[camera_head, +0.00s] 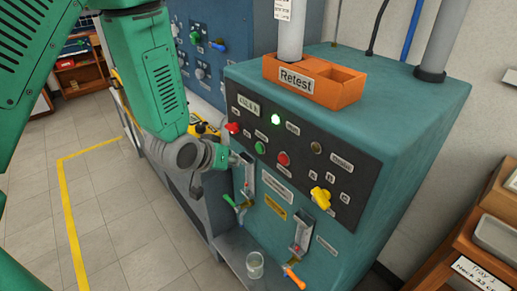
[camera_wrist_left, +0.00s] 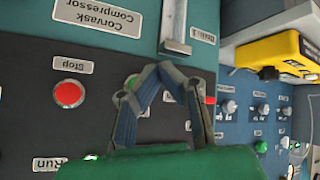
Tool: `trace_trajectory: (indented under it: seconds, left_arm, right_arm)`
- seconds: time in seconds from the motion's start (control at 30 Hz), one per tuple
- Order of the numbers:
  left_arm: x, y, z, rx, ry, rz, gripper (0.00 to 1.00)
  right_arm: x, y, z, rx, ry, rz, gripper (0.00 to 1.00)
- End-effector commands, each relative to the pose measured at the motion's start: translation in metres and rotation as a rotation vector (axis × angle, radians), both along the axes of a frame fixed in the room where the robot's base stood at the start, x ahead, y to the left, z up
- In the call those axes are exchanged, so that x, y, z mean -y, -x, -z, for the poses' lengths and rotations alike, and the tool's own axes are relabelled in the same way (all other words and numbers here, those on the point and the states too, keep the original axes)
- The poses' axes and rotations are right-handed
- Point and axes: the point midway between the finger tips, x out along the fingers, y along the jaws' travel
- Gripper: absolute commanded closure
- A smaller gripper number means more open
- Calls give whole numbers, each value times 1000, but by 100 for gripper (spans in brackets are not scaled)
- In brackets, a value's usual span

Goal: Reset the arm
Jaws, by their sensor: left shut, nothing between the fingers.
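My left gripper (camera_head: 235,158) is at the left part of the black control panel (camera_head: 330,172) on the teal testbench (camera_head: 410,110). In the left wrist view my left gripper (camera_wrist_left: 158,70) has its blue-grey fingers drawn together at the tips, with nothing between them. It is in front of the panel, beside a metal slot bracket (camera_wrist_left: 175,35) and the red Stop button (camera_wrist_left: 68,93). Whether it touches the panel I cannot tell. My right gripper is not in view.
An orange Retest tray (camera_head: 345,88) sits on the bench top. A yellow knob (camera_head: 320,197) and orange-handled valve (camera_head: 293,277) stick out in front. A glass (camera_head: 255,265) stands on the ledge. A wooden rack (camera_head: 497,210) is at right. The tiled floor at left is clear.

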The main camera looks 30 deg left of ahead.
Motion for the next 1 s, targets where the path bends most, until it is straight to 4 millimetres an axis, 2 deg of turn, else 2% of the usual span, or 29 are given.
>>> trace_trajectory:
  seconds: [0.67,0.77,0.83,0.97,1.0]
  left_arm:
    - [1,1,3,-6,-2,1,100]
    - [4,14,23,-55,-16,13,100]
    - [9,35,50,-123,-39,33,100]
    - [20,96,115,-308,-96,94,100]
    - [24,119,134,-369,-113,115,100]
  right_arm:
    - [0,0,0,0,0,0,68]
    - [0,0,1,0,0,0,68]
    - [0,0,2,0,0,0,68]
    - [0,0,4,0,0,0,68]
    - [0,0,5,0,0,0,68]
